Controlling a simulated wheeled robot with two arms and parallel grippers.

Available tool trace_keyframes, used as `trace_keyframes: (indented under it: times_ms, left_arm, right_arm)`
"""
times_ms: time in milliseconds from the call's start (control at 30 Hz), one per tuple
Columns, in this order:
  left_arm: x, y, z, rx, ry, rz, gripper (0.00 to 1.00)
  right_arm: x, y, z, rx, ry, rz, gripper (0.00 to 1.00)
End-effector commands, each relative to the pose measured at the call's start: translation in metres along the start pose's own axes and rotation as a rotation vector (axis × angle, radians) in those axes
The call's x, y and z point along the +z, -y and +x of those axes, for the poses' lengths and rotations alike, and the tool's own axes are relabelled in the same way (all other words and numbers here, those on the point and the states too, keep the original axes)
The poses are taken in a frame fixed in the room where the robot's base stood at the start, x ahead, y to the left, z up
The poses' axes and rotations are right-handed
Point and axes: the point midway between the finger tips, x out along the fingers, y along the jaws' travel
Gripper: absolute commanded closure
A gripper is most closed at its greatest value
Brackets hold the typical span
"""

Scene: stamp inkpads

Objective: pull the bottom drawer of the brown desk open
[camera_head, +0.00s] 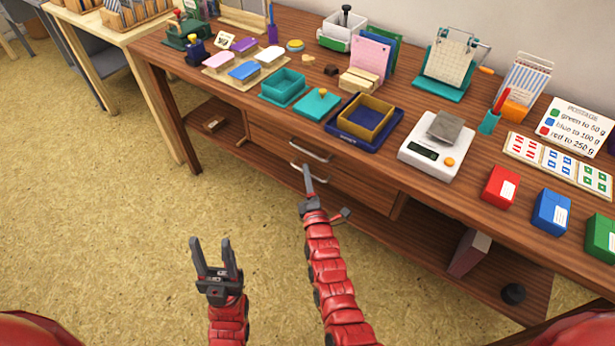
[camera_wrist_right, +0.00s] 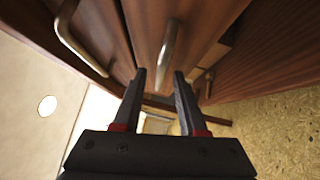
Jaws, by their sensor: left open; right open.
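The brown desk (camera_head: 235,110) has two stacked drawers under its top, both apparently shut. The top drawer's silver handle (camera_head: 303,150) is clear of my grippers; it also shows in the right wrist view (camera_wrist_right: 75,38). The bottom drawer's silver handle (camera_head: 308,174) is just below it, partly covered by my right gripper (camera_head: 307,172). In the right wrist view, my open right gripper (camera_wrist_right: 160,73) points at the bottom handle (camera_wrist_right: 170,50), which lines up with the gap between the fingertips. I cannot tell whether they touch it. My left gripper (camera_head: 209,243) is open and empty above the floor.
The desktop holds a blue tray (camera_head: 345,140), a white scale (camera_head: 436,145) and several coloured boxes and stamp things. A low shelf (camera_head: 350,200) runs under the drawers, with a dark box (camera_head: 468,252). The floor (camera_head: 120,220) before the desk is clear.

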Motion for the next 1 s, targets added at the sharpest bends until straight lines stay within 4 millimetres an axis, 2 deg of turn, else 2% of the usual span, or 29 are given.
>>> trace_keyframes:
  times_ms: [67,300,1000]
  left_arm:
    - [-0.0001,0.0000,0.0001,0.000,0.000,0.000,0.50]
    - [-0.0001,0.0000,0.0001,0.000,0.000,0.000,0.50]
    - [0.0000,0.0000,0.0000,0.000,0.000,0.000,0.50]
  right_arm:
    - [0.0000,0.0000,-0.0001,0.000,0.000,0.000,0.59]
    - [-0.0002,0.0001,-0.0003,0.000,0.000,0.000,1.00]
    - [-0.0003,0.0005,-0.0005,-0.001,-0.001,0.000,1.00]
